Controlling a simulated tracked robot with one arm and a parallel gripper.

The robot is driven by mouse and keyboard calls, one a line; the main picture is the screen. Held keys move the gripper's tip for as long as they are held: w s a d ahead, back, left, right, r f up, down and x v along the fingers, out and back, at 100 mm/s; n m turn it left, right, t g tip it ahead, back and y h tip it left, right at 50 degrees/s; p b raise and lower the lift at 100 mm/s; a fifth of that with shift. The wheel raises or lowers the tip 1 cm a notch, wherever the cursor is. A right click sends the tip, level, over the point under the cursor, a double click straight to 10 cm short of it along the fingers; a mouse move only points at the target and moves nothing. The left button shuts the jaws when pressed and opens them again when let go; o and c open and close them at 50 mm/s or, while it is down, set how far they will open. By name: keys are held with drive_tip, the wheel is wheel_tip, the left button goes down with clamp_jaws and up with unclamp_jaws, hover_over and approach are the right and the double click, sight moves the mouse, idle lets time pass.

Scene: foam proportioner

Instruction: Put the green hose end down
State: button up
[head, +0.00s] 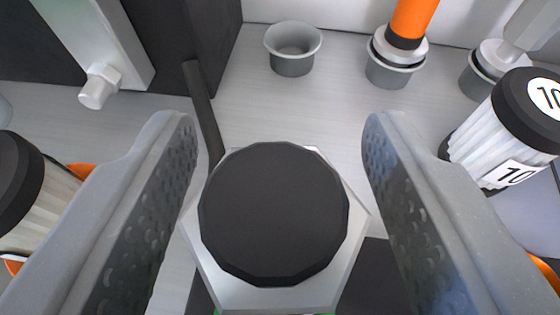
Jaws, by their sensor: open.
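My gripper (279,130) is open, with one grey finger on each side of the picture. Between the fingers is a pale metal hexagonal piece (275,297) with a round black face (273,213). Slivers of green show under its lower edge, so it looks like the green hose end. A gap shows between this piece and the fingers, and neither finger is clearly touching it. What lies beneath the piece is mostly hidden.
An empty grey cup (293,50) stands at the back. An orange hose (412,20) stands in a second cup (393,76). A third cup (478,82) holds a pale fitting. A black-capped container marked 10 (512,130) is at right, another capped container (40,195) at left.

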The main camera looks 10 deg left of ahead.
drive_tip(key=v, duration=1.1)
drive_tip(key=shift+p, duration=0.45)
drive_tip(key=shift+s+r, duration=0.1)
drive_tip(key=w+a+r+m+t+h, duration=0.1)
drive_tip(key=w+r+h, duration=0.15)
drive_tip(key=r, duration=1.15)
drive_tip(key=w+a+r+m+t+h, duration=0.1)
drive_tip(key=r+h, duration=0.3)
drive_tip(key=r, duration=1.1)
drive_tip(key=s+a+r+y, duration=0.2)
drive_tip(key=s+a+r, duration=0.5)
drive_tip(key=a+r, duration=0.3)
drive_tip(key=s+a+r+y, duration=0.2)
drive_tip(key=s+a+r, duration=0.6)
drive_tip(key=a+r, duration=0.2)
drive_tip(key=shift+s, duration=0.3)
